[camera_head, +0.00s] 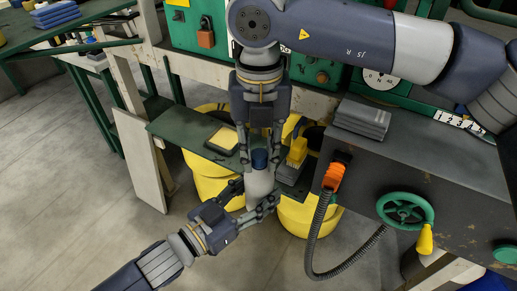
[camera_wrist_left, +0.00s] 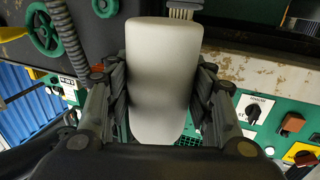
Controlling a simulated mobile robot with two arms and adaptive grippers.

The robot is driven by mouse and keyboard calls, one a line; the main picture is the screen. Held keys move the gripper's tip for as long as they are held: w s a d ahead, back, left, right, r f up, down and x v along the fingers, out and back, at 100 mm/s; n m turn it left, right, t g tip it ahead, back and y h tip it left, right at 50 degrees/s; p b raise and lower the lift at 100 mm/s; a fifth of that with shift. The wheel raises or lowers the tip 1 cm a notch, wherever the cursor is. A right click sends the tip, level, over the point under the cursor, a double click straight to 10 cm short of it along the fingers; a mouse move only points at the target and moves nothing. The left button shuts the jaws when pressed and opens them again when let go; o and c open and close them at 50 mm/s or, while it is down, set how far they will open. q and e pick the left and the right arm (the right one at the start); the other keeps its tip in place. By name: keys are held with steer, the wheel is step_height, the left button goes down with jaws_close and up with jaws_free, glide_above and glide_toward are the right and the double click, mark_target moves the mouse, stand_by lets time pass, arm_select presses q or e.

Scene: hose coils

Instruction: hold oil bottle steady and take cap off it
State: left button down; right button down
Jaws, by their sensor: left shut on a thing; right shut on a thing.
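The oil bottle (camera_head: 261,187) is a pale grey-white container, upright at the edge of the dark green shelf. My left gripper (camera_head: 256,201) is shut on its body from below in the head view. In the left wrist view the bottle (camera_wrist_left: 160,75) fills the space between the fingers, and the left gripper (camera_wrist_left: 161,92) touches both its sides. The dark blue cap (camera_head: 260,158) sits on top of the bottle. My right gripper (camera_head: 260,152) comes down from above and is shut on the cap.
A yellow sponge-like block in a tray (camera_head: 223,139) lies left on the green shelf (camera_head: 172,125). A yellow-topped brush (camera_head: 297,152) stands close right. A grey machine with a green handwheel (camera_head: 405,210) and a corrugated hose (camera_head: 315,238) stand further right. Yellow drums (camera_head: 205,182) are below.

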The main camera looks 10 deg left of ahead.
arm_select(q)
steer(key=shift+r, duration=0.1)
arm_select(e)
steer(key=n, duration=0.5)
steer(key=shift+w+d+n, duration=0.1)
steer(key=shift+n, duration=0.3)
steer(key=n, duration=0.7)
steer(key=shift+w, duration=0.1)
steer(key=n, duration=1.2)
steer(key=shift+w, duration=0.15)
steer(key=n, duration=0.4)
arm_select(q)
steer(key=shift+s, duration=0.1)
arm_select(e)
steer(key=n, duration=0.3)
steer(key=shift+r+n, duration=0.1)
steer(key=shift+n, duration=0.2)
steer(key=n, duration=0.6)
steer(key=shift+a, duration=0.2)
steer(key=shift+r, duration=0.15)
